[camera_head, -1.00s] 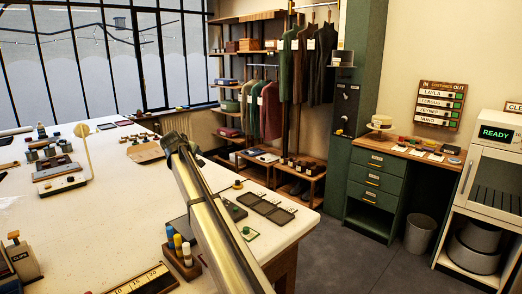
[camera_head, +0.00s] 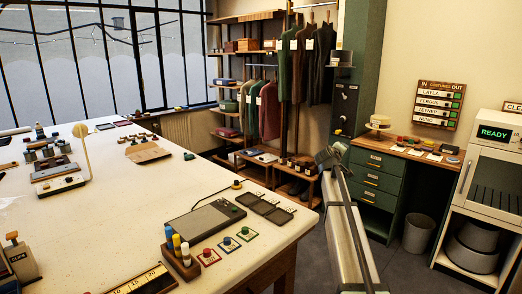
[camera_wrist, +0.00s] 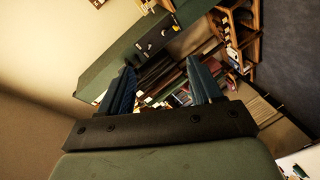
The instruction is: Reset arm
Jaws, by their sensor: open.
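My gripper (camera_wrist: 160,90) shows in the wrist view with its two dark blue fingers spread apart and nothing between them. In the head view my arm rises from the bottom right, and its end is in front of the green cabinet, to the right of the white table (camera_head: 110,215). The gripper is clear of the table and touches nothing that I can see.
On the table's right part are a grey flat device (camera_head: 205,222), a dark three-part tray (camera_head: 265,207) and a wooden block with coloured pegs (camera_head: 180,256). Green drawers (camera_head: 375,178), a bin (camera_head: 418,232) and a white cabinet (camera_head: 485,200) stand at the right.

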